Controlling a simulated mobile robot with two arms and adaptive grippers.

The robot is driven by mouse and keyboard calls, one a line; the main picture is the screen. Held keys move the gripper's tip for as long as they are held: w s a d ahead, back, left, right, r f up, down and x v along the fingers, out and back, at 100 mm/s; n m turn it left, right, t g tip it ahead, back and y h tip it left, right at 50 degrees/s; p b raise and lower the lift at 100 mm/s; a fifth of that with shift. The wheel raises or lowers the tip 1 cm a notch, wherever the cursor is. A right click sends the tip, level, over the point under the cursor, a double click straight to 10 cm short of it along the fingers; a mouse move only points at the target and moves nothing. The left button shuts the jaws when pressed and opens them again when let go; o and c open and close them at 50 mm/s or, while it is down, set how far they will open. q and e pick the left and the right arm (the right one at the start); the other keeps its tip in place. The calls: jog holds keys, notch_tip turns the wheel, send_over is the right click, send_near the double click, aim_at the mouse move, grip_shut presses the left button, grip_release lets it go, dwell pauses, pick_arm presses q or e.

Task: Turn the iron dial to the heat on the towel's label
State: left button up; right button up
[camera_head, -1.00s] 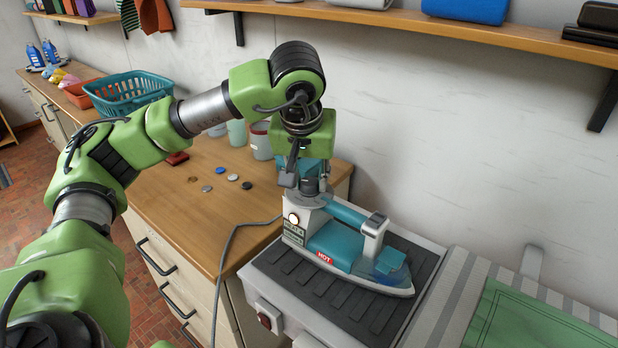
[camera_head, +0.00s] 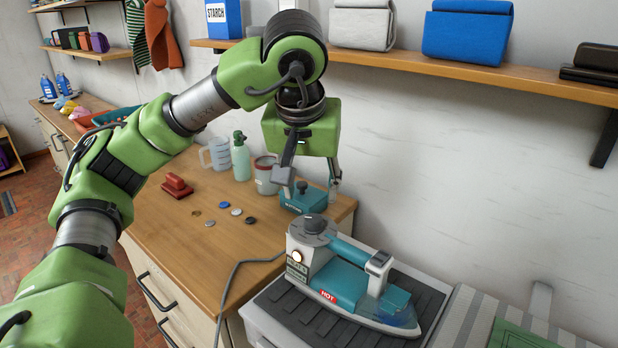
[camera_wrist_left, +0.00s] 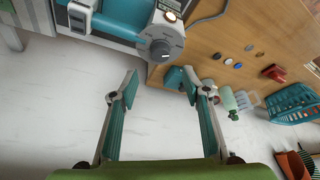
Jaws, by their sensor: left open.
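The teal and white iron (camera_head: 340,284) stands on a dark ribbed pad with its red HOT tag facing me. Its grey round dial (camera_head: 314,224) is on top of the rear end and also shows in the left wrist view (camera_wrist_left: 160,49). The dial's setting is too small to read. My left gripper (camera_head: 309,190) is open and empty above the dial, apart from it. In the left wrist view its open fingers (camera_wrist_left: 160,84) point toward the dial. A green towel (camera_head: 512,338) is partly in view at the lower right; I see no readable label. My right gripper is not in view.
A lit round lamp (camera_head: 297,256) is on the iron's rear. A cord (camera_head: 228,290) runs over the wooden counter (camera_head: 190,236). A shelf (camera_head: 400,62) hangs above.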

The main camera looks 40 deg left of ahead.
pick_arm(q)
jog(key=shift+v, duration=1.2)
